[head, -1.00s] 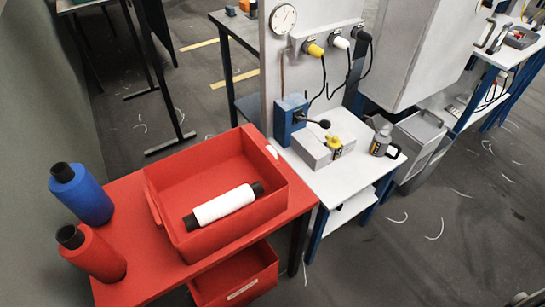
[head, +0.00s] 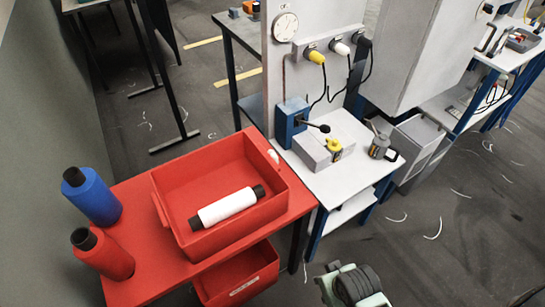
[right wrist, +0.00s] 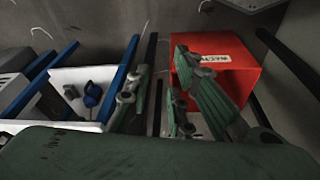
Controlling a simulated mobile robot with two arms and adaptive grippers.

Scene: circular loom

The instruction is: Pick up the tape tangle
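I cannot make out a tape tangle for certain in either view. Thin white curved strands (head: 433,229) lie scattered on the grey floor, apart from each other, in the head view. My right gripper (head: 352,286) shows at the bottom of the head view, over the floor to the right of the lower red bin (head: 240,285). In the right wrist view its green-grey fingers (right wrist: 160,85) stand apart with nothing seen between them; the red bin (right wrist: 215,72) with a white label is behind them. My left gripper is not in view.
A red table (head: 150,250) holds a red crate (head: 168,200) with a white spool (head: 227,206), a blue bottle (head: 92,196) and a red bottle (head: 102,255). A white bench (head: 342,178) adjoins it. The floor at right is mostly clear.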

